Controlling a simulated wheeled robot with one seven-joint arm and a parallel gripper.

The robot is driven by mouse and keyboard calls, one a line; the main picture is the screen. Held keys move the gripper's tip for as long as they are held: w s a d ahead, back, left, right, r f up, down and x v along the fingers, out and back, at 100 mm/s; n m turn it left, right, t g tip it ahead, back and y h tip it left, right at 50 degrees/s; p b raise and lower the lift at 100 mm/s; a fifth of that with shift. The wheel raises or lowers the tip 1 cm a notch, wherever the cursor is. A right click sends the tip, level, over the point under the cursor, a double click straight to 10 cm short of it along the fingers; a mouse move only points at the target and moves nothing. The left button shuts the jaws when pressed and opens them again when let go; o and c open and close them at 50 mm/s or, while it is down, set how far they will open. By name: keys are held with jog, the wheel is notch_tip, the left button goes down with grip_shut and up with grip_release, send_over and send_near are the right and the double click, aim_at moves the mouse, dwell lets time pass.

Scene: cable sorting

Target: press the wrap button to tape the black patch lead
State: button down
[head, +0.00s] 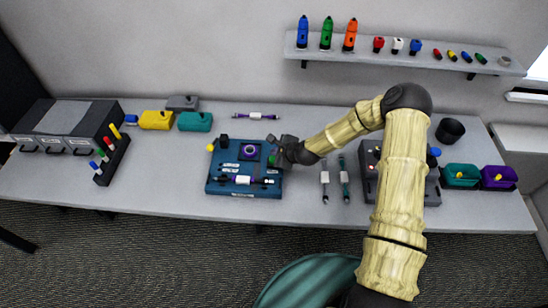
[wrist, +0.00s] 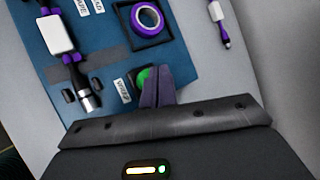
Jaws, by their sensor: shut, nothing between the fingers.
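The blue taping station (head: 212,187) is on the table, left of my arm. A black lead (head: 243,180) with a white label and purple bands lies across its front part; in the wrist view the lead (wrist: 68,52) ends in a silver plug. A purple tape roll (wrist: 148,18) sits in a black square frame. The green wrap button (wrist: 142,79) is beside a printed label, partly hidden by my fingers. My gripper (wrist: 157,88) is shut and empty, its tips over the button's right side. I cannot tell whether they press it.
Two leads with light labels (head: 325,180) lie right of the station, before a dark grey device (head: 408,190). A purple-banded lead (head: 257,115) lies behind the station. Teal (head: 462,175) and purple bins (head: 497,177) stand at right. A shelf (head: 400,56) holds several small items.

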notch_tip(320, 180, up, 6)
jog(key=p, duration=0.3)
jog(key=shift+p, duration=0.3)
jog(key=shift+s, duration=0.1)
dwell(0.7)
jog(key=s+d+r+n+g+h+b, duration=0.1)
jog(key=s+d+r+n+h+b, duration=0.1)
jog(key=s+d+r+n, duration=0.3)
jog(key=s+d+r+n+g+h+b, duration=0.2)
jog(key=s+d+r+n, duration=0.3)
jog(key=s, duration=0.7)
jog(key=s+d+r+n+g+h+b, duration=0.1)
jog(key=s+d+r+n+h+b, duration=0.1)
jog(key=s+d+r+n, duration=0.3)
jog(key=s+d+n, duration=0.2)
jog(key=s+n, duration=0.2)
jog(key=shift+r, duration=0.25)
dwell(0.5)
